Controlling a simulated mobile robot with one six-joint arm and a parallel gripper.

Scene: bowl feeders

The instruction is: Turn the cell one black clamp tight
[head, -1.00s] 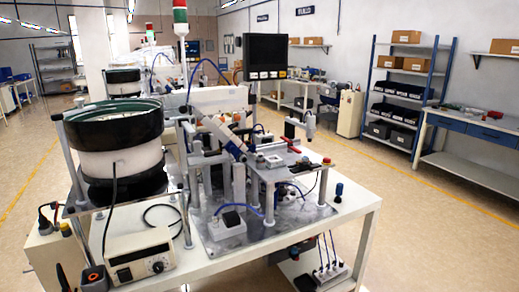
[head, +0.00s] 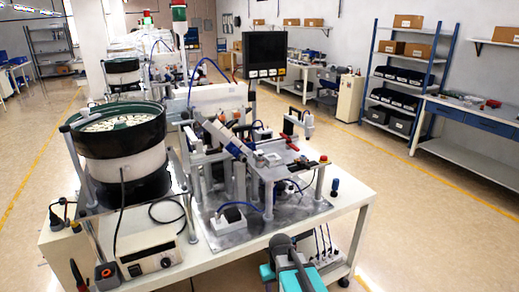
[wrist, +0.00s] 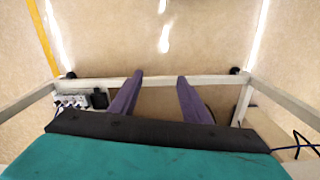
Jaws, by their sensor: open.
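Cell one's machine stands on the near white table (head: 345,208), with a metal plate on posts (head: 275,170) carrying small fixtures. A red-handled part (head: 291,143) and dark parts sit on top. I cannot pick out the black clamp for certain at this size. My arm, teal and dark grey, rises at the bottom of the head view, in front of the table; its fingers cannot be made out there. In the wrist view my gripper (wrist: 159,80) has two purple fingers apart, with nothing between them. Beyond them are a pale table frame and the floor.
A bowl feeder (head: 112,150) stands left on the table, with a controller box (head: 150,258) in front. A screen (head: 264,52) rises behind the machine. A power strip (wrist: 75,102) lies left in the wrist view. Open floor (head: 400,215) is to the right.

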